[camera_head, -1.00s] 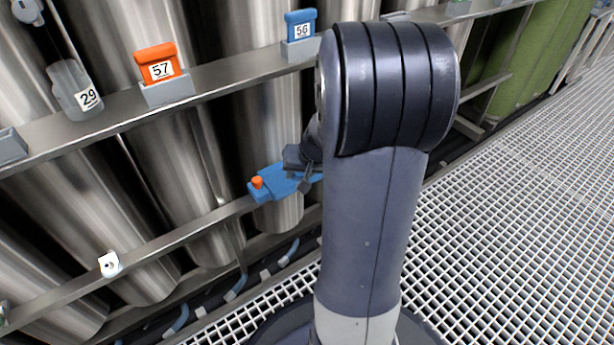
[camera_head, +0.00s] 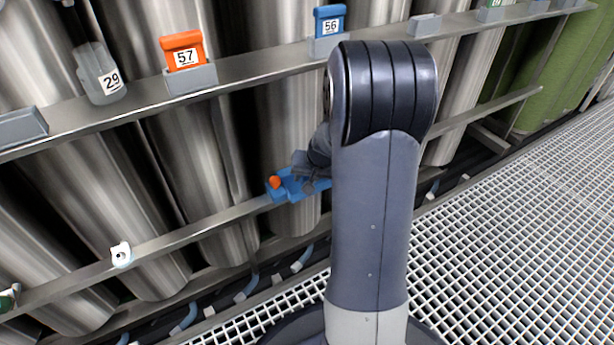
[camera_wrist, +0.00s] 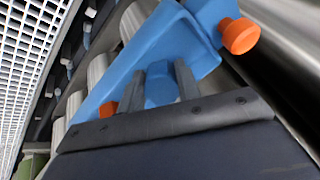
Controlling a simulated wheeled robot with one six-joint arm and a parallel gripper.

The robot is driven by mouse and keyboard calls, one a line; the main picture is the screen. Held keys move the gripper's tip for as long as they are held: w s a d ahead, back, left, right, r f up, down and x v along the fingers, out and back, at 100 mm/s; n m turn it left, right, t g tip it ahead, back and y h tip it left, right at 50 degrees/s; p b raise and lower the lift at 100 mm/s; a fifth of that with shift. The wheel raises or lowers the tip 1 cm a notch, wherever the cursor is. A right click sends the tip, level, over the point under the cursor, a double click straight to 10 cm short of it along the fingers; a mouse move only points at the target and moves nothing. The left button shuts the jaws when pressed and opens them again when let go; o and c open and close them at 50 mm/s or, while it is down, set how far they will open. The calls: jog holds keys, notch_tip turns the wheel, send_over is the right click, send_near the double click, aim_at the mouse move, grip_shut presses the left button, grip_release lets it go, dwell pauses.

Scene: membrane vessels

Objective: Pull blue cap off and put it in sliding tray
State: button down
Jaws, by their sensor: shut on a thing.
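A blue tray-like fixture (camera_head: 281,194) with an orange knob (camera_head: 275,182) sits at the lower rail, left of my arm. The wrist view shows the blue fixture (camera_wrist: 125,75) close up, with the orange knob (camera_wrist: 240,36) at upper right and a smaller orange piece (camera_wrist: 108,109) at lower left. My gripper (camera_wrist: 161,86) has its two grey fingers on either side of a blue faceted cap (camera_wrist: 160,88) and is shut on it. The cap lies against the fixture in this view; I cannot tell whether they touch. In the head view my gripper (camera_head: 306,180) is partly hidden by my arm.
The upper rail (camera_head: 250,73) carries an orange block marked 57 (camera_head: 184,52), a blue block marked 56 (camera_head: 330,22) and a clear container marked 29 (camera_head: 102,78). A small white piece (camera_head: 122,254) is on the lower rail. Steel cylinders stand behind; white grating (camera_head: 520,200) lies right.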

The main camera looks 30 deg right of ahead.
jog(key=c, duration=0.9)
grip_release()
jog(key=shift+f, duration=0.1)
jog(key=shift+s, duration=0.1)
jog(key=p+v, duration=0.4)
jog(key=v, duration=0.7)
jog(key=shift+p, duration=0.4)
jog(key=shift+w, duration=0.25)
jog(key=b+x, duration=0.4)
jog(key=x, duration=0.6)
jog(key=shift+a+f+b, duration=0.1)
jog(key=shift+f+b, duration=0.2)
jog(key=shift+b, duration=0.05)
jog(key=shift+r, duration=0.1)
